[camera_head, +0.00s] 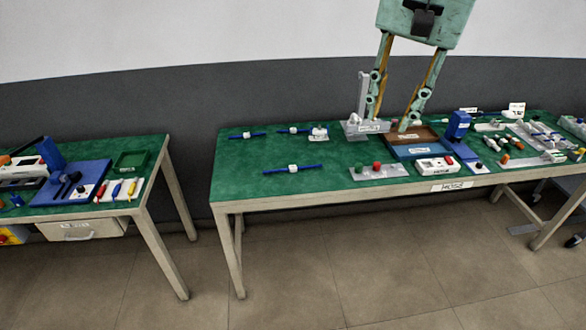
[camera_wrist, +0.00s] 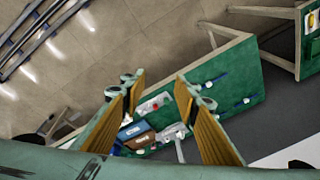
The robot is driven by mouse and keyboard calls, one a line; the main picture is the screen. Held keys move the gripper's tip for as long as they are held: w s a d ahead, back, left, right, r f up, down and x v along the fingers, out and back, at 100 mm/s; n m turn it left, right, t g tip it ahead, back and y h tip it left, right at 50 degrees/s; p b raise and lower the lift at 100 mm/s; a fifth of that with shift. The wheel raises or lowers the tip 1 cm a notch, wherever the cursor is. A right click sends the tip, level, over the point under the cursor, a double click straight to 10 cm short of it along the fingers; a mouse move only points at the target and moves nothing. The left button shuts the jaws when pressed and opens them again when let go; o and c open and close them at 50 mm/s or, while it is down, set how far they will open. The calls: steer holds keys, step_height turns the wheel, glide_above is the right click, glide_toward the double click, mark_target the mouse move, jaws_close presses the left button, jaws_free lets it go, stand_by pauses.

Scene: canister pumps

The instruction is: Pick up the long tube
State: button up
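Several blue tubes with white middle pieces lie flat on the left half of the green table. The front one (camera_head: 293,168) looks longest; it also shows in the wrist view (camera_wrist: 214,80). A shorter-looking one (camera_head: 247,135) lies at the back left, and it shows in the wrist view (camera_wrist: 247,100). Another (camera_head: 294,130) lies at the back beside a small white-grey block. I cannot tell for sure which is the long tube. My gripper (camera_head: 388,120) hangs over the table's back middle, right of the tubes, its fingers (camera_wrist: 157,80) wide apart with nothing between them.
Below my gripper are a grey stand (camera_head: 352,127), a brown tray (camera_head: 427,132) and a blue tray (camera_head: 397,153). A grey block with red and green knobs (camera_head: 378,172) is at the front. The right end is crowded. A second table (camera_head: 152,178) stands left, across a gap.

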steer(key=w+a+f+m+p, duration=0.1)
steer(key=w+a+f+m, duration=0.2)
steer(key=w, duration=0.8)
steer(key=m+g+p, duration=0.2)
steer(key=m+p, duration=0.1)
steer(key=m, duration=0.4)
glide_above(294, 167)
step_height(294, 167, down, 27)
steer(key=shift+w+r, duration=0.1)
steer(key=shift+f+b, duration=0.55)
steer(key=shift+f, duration=3.75)
